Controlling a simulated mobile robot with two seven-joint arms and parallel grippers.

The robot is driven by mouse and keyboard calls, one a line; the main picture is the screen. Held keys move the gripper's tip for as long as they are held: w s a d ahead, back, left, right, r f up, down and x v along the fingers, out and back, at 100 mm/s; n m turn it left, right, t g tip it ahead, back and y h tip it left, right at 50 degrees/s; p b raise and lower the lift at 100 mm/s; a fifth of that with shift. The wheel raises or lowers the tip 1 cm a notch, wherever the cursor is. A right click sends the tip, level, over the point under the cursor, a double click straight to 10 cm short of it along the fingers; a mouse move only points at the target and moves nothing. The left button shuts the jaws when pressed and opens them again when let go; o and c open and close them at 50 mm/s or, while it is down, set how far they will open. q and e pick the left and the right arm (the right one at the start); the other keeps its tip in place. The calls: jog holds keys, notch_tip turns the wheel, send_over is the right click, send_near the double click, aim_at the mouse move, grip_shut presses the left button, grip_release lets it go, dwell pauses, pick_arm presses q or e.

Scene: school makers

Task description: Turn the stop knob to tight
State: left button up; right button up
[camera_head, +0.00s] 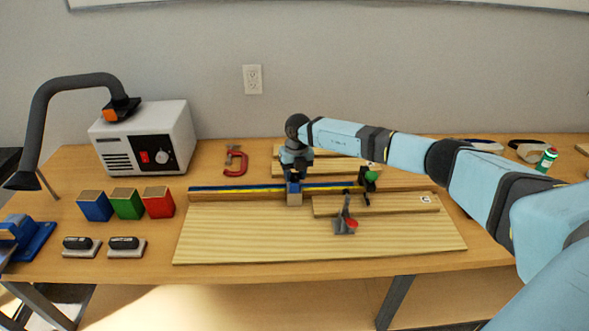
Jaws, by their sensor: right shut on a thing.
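My right gripper (293,179) points down over the fence (240,189), which carries a blue and yellow scale strip. It is shut on the stop knob at the top of the stop, and the fingers hide most of the knob. The small wooden stop block (294,197) shows just below the fingers, against the front of the fence. The knob's turn cannot be read from here. My left gripper is not in view.
A clamp with a green knob (371,176) stands right of the stop. A red-tipped toggle clamp (346,222) stands on the board (240,240) in front. A red C-clamp (235,160) lies behind the fence. Coloured blocks and a grey-white machine (145,137) are at left.

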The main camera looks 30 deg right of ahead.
jog(key=shift+r+m+p, duration=0.15)
jog(key=shift+m+p, duration=0.4)
jog(key=shift+m, duration=0.45)
jog(key=m+p, duration=0.1)
jog(key=m, duration=0.1)
jog(key=shift+m+p, duration=0.3)
jog(key=shift+p, duration=0.1)
jog(key=shift+m+p, duration=0.75)
jog(key=shift+m, duration=0.45)
jog(key=shift+a+m+t+p, duration=0.1)
jog(key=shift+m+t+p, duration=0.2)
jog(key=shift+m+p, duration=0.6)
jog(key=shift+m, duration=0.3)
jog(key=o, duration=0.9)
jog(key=shift+o, duration=0.2)
